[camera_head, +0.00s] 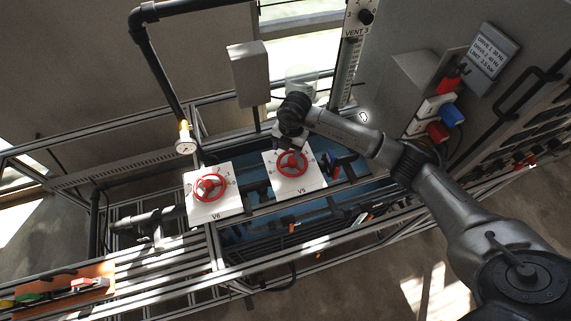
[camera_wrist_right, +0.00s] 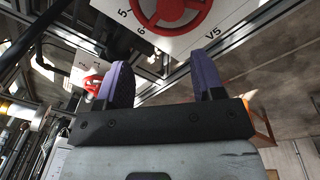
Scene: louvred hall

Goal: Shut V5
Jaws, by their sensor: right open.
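The V5 valve is a red handwheel (camera_head: 292,163) on a white plate (camera_head: 311,182) marked V5, in the middle of the head view. In the right wrist view the red V5 wheel (camera_wrist_right: 172,26) is cut off by the top edge, beside the plate's numbers 5 and 6. My right gripper (camera_wrist_right: 165,72) is open, with two purple-padded fingers and nothing between them. The wheel shows beyond the fingertips, apart from them in the picture. In the head view my right arm reaches in from the right, its wrist just behind the V5 plate; the fingers are hard to make out there.
A similar red wheel, V6 (camera_head: 210,187), stands left of V5. A pressure gauge (camera_head: 186,147) hangs on a black pipe behind V6. A grey box (camera_head: 248,74) is behind V5. Metal frame rails run in front, and red and blue plugs (camera_head: 451,115) sit at right.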

